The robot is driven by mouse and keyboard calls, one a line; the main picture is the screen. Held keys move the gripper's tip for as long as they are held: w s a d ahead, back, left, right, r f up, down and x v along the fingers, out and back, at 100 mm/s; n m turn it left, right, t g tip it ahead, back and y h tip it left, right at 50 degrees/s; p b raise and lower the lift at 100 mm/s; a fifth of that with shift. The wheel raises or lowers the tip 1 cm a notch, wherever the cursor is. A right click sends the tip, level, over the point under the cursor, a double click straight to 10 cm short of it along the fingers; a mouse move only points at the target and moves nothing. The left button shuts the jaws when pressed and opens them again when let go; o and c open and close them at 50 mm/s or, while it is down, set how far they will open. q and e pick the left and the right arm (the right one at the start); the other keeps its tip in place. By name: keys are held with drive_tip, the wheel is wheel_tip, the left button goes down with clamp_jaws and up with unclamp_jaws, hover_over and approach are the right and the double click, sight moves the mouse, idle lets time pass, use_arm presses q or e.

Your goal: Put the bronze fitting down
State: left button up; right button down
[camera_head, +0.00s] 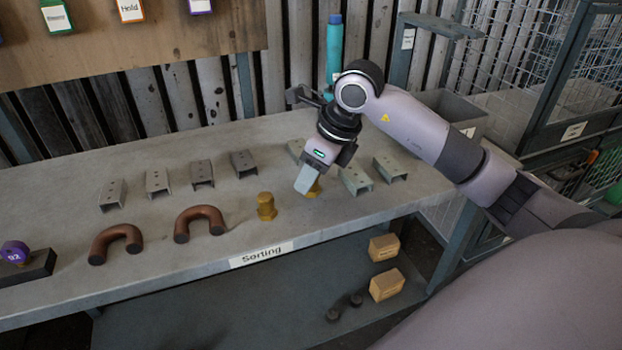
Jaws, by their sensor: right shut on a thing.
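My right gripper (309,186) points down over the right half of the grey sorting table (90,275). It is shut on a bronze fitting (315,190), which is mostly hidden behind the fingers. The held fitting is at or just above the table top; I cannot tell whether it touches. A second bronze fitting (266,207) stands upright on the table to the left of the gripper, apart from it. My left gripper is not in view.
Grey brackets (202,173) stand in a row behind and to both sides. Two brown curved pipes (200,222) lie at the front left. A purple knob (15,252) is at the far left. Cardboard boxes (386,285) sit on the lower shelf. A teal bottle (334,50) stands behind.

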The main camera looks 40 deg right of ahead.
drive_tip(key=shift+f, duration=0.75)
drive_tip(key=shift+f, duration=0.2)
drive_tip(key=c, duration=0.7)
unclamp_jaws()
drive_tip(key=shift+r, duration=0.1)
